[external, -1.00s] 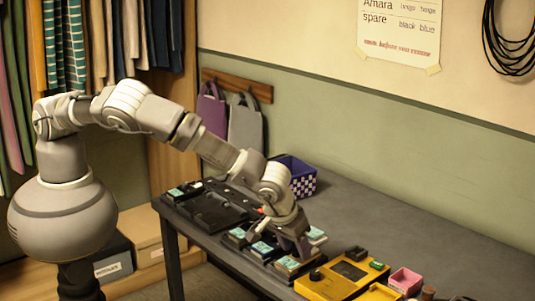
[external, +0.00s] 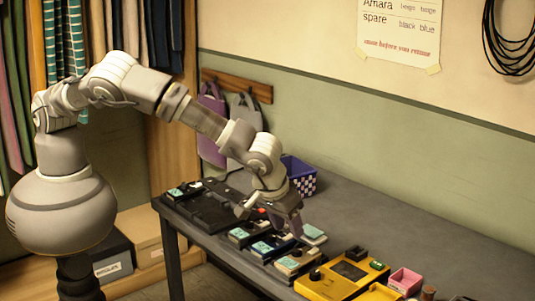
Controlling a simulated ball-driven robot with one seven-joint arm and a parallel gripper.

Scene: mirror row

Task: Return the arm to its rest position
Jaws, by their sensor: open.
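My gripper (external: 268,212) is at the end of my arm, above the dark table (external: 440,232). It is open, and I see nothing held in it. It is over the row of small boxes with teal tops, including one box (external: 262,248) below it and another (external: 240,233) to its left. A pale teal-topped piece (external: 313,234) lies just right of the gripper. My arm is bent, reaching out and down from my base on the left.
A yellow device (external: 335,283) and a pink box (external: 405,281) are toward the front right. A purple checkered bin (external: 300,175) stands at the back. Black trays (external: 212,212) lie at the left. The table's back right is clear.

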